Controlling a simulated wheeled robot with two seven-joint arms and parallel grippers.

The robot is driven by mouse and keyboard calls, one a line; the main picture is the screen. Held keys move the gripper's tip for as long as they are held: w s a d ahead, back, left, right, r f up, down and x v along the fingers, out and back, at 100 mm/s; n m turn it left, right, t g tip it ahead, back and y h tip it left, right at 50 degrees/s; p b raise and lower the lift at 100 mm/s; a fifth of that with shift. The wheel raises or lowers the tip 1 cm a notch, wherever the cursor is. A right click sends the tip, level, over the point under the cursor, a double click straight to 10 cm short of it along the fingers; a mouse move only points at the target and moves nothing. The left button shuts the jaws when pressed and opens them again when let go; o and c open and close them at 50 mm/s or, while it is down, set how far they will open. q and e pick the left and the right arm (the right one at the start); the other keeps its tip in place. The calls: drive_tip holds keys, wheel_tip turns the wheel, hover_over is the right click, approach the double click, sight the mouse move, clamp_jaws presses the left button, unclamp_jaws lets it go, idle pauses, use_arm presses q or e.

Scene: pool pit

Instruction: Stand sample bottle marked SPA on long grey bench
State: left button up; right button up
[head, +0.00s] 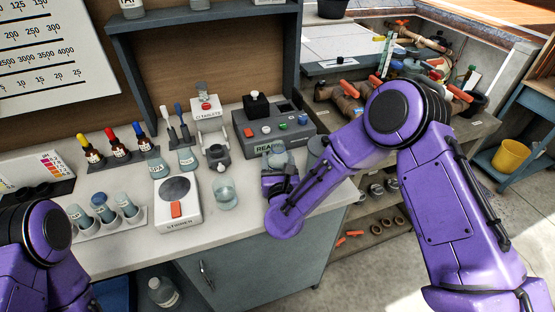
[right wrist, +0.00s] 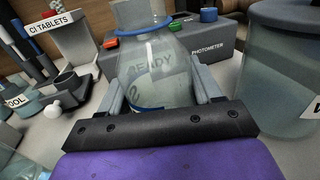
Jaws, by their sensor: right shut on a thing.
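My right gripper (head: 279,172) is shut on a clear sample bottle (head: 280,158), which stands upright between the fingers in the right wrist view (right wrist: 155,75). The bottle has a blue band; its mark is only partly visible and I cannot read it. The photometer's READY display shows through the glass. The gripper is low over the pale worktop (head: 245,210), in front of the photometer (head: 272,128). A grey-brown bench (head: 480,128) with lower shelves stands at the right. I cannot tell which surface is the long grey bench. My left gripper is out of view.
A larger jar (right wrist: 285,75) stands close to the right of the held bottle. A stirrer (head: 178,205), a beaker (head: 225,194) and other bottles (head: 187,160) are to the left.

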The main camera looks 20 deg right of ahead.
drive_tip(key=shift+f, duration=0.15)
drive_tip(key=o, duration=1.1)
drive_tip(key=shift+o, duration=0.2)
drive_tip(key=shift+r, duration=0.35)
drive_tip(key=b+v, duration=0.2)
drive_tip(key=v, duration=0.4)
drive_tip(key=b+v, duration=0.1)
drive_tip(key=v, duration=0.4)
drive_tip(key=shift+s+a+f+b, duration=0.1)
drive_tip(key=shift+s+f+b, duration=0.15)
drive_tip(key=shift+s+b, duration=0.15)
drive_tip(key=shift+s+r, duration=0.1)
drive_tip(key=shift+s, duration=0.05)
